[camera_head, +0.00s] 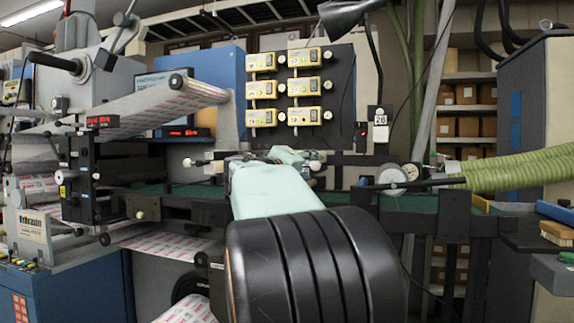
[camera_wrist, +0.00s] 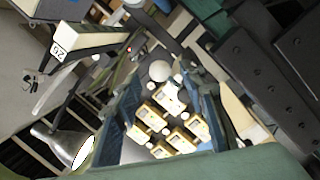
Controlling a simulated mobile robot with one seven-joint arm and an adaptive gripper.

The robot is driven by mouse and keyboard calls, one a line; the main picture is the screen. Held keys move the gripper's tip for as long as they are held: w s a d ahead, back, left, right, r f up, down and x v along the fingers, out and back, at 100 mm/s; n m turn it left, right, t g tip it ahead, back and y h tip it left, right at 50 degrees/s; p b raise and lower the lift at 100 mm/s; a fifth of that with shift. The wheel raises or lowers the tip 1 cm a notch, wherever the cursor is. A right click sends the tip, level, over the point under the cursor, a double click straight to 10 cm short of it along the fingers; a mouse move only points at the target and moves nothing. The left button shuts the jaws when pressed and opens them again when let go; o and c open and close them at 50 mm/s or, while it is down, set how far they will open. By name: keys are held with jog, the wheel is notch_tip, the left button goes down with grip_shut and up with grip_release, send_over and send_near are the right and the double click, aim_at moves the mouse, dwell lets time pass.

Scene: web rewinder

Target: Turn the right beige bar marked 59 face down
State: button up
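A beige vertical bar (camera_head: 372,60) stands right of the dark panel in the head view. A white label (camera_head: 380,119) sits at its lower end; its small digits look more like 26 than 59. In the wrist view, a pale bar (camera_wrist: 98,40) at the upper left carries a number label (camera_wrist: 61,48), seen tilted and hard to read. No bar clearly marked 59 can be made out. My gripper (camera_head: 288,155) is at the far end of my mint-green arm, low in front of the panel and apart from the bar. Its fingers cannot be made out clearly.
Yellow control modules (camera_head: 262,90) cover the dark panel (camera_head: 343,100). A lamp (camera_head: 343,14) hangs above it. A green ribbed hose (camera_head: 520,170) and a grey cabinet (camera_head: 545,90) are at the right. Printed web rolls (camera_head: 160,105) fill the left.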

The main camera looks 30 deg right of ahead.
aim_at(314, 166)
jog(key=shift+p+x, duration=0.4)
jog(key=shift+x, duration=1.9)
grip_shut()
